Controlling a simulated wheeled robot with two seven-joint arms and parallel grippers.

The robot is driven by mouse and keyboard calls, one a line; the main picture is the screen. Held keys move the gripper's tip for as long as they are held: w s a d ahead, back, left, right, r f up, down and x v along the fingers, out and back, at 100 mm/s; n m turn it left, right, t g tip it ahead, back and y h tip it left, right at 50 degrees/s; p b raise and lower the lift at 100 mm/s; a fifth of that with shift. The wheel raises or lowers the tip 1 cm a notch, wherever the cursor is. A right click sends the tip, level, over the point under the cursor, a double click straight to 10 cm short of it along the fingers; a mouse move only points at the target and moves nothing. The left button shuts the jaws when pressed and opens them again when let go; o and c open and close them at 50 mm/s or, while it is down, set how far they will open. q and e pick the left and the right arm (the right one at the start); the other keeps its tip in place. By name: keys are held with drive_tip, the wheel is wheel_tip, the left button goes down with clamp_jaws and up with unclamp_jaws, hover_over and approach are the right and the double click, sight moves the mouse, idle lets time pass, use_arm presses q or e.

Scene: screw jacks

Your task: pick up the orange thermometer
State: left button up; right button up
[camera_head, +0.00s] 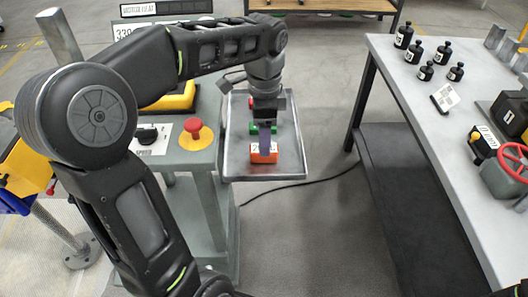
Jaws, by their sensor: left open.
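An orange block-like object with a pale label, seemingly the orange thermometer (264,156), lies near the front of a grey metal tray (292,168). My left gripper (267,143) points down over the tray, open, with its fingers right above or at the orange object. From here I cannot tell whether the fingers touch it. The gripper hides part of the object's far side.
Green pieces (254,129) and a red piece (251,103) lie farther back in the tray, close to the gripper. A red mushroom button (193,127) stands left of the tray. A right-hand table (430,150) holds several black weights (403,36) and a red handwheel (514,160).

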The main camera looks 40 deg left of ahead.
sight(255, 157)
use_arm(q)
wheel_tip(255, 157, down, 5)
idle(0.3)
idle(0.4)
clamp_jaws()
idle(0.5)
